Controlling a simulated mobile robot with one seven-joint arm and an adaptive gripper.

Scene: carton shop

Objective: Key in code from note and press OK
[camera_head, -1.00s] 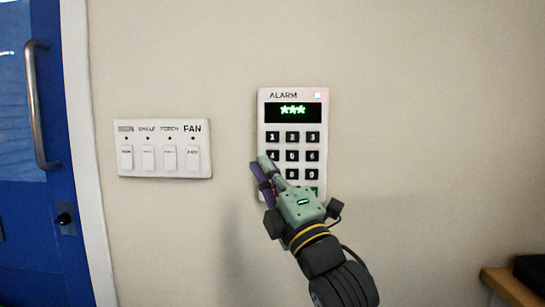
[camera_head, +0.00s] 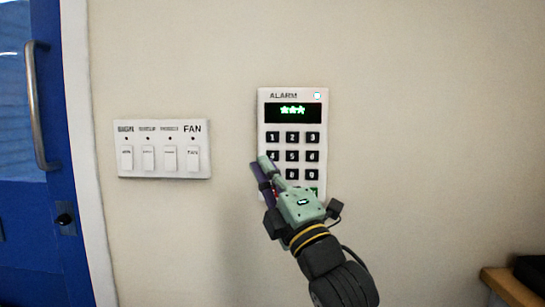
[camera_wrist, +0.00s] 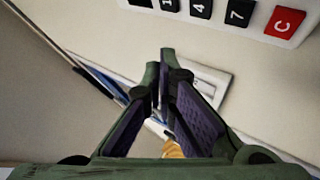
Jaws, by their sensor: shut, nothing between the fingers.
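The white alarm keypad (camera_head: 292,145) is on the wall, with black number keys and a dark display (camera_head: 293,111) showing three green stars. A small light at its top right looks pale. My gripper (camera_head: 262,162) is shut and empty, in front of the keypad's lower left; it hides the lower left keys, and part of a green key shows beside it. In the wrist view my gripper's fingertips (camera_wrist: 165,55) are together, and the keypad's edge (camera_wrist: 235,20) shows above with keys 1, 4, 7 and a red C key (camera_wrist: 284,22). I see no note.
A white switch panel (camera_head: 163,149) with several switches, one labelled FAN, is on the wall left of the keypad. A blue door (camera_head: 40,200) with a metal handle is at the far left. A wooden ledge (camera_head: 508,288) with a dark object is at the lower right.

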